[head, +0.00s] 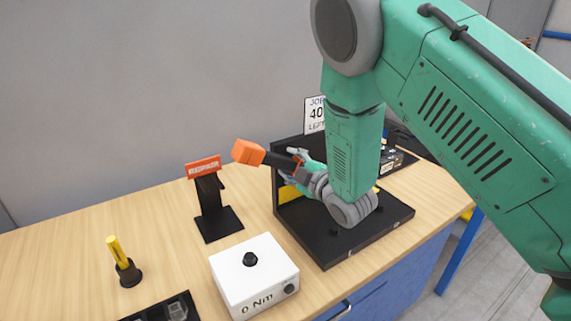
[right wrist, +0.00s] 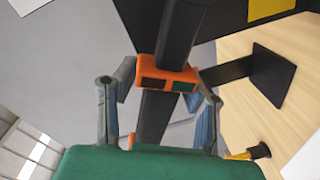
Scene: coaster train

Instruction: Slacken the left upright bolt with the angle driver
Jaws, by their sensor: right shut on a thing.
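The angle driver (head: 272,158) has a black body and an orange end, and it points left above the bench. It also shows in the right wrist view, with an orange collar (right wrist: 165,76) between my fingers. My right gripper (head: 303,165) is shut on the driver; its grey fingers (right wrist: 160,112) lie on both sides of it. The black fixture (head: 325,252) has a base plate and an upright back panel, and my right arm covers much of it. I cannot make out the left upright bolt. My left gripper is not in view.
A black stand (head: 213,222) with an orange label is left of the fixture. A white box (head: 255,275) reading "0 Nm" stands in front. A yellow-handled tool (head: 116,250) stands in a black holder. A black tray (head: 150,314) is at the front edge. A job sign (head: 315,115) stands behind.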

